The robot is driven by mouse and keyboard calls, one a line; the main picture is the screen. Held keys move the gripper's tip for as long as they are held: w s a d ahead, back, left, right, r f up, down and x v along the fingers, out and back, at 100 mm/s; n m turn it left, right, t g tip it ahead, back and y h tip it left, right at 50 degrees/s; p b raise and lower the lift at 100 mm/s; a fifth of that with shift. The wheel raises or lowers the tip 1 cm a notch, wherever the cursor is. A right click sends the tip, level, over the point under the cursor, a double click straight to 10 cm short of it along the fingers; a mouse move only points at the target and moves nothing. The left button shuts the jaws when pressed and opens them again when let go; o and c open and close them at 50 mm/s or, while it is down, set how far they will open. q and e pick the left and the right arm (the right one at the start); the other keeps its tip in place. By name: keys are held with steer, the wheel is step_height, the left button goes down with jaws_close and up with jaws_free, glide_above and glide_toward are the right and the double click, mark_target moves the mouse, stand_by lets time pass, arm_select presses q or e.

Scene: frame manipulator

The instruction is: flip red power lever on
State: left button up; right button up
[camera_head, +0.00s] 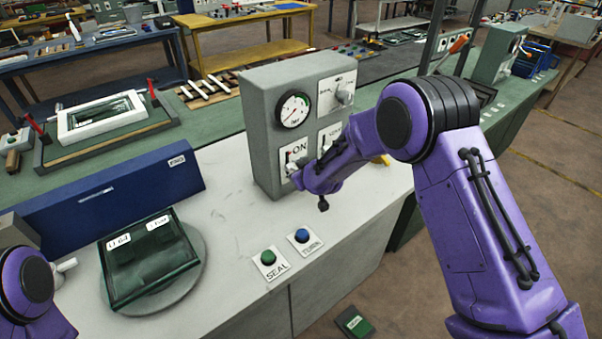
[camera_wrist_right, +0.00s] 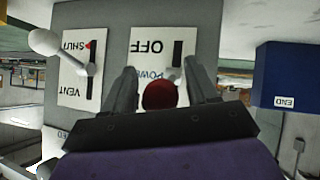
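The red power lever's round knob (camera_wrist_right: 160,95) shows in the right wrist view, in front of a white plate (camera_wrist_right: 155,58) lettered OFF and POWER, which appears upside down. My right gripper (camera_wrist_right: 163,88) is open, with one finger on each side of the knob and small gaps visible. The knob is hidden there. My left arm shows at the bottom left corner; its gripper is not visible.
A second plate lettered VENT and SHUT (camera_wrist_right: 78,72) has a pale-knobbed lever beside the power plate. Green SEAL (camera_head: 268,257) and blue TURN (camera_head: 302,236) buttons sit on the bench front. A dark green case (camera_head: 150,258) rests on a round turntable (camera_head: 198,262), before a blue box (camera_head: 120,195).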

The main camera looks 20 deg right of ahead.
steer(key=shift+s+r, duration=0.1)
steer(key=shift+s, duration=0.1)
steer(key=b+v, duration=0.2)
steer(key=v, duration=0.8)
steer(key=shift+b, duration=0.4)
steer(key=shift+d+r, duration=0.1)
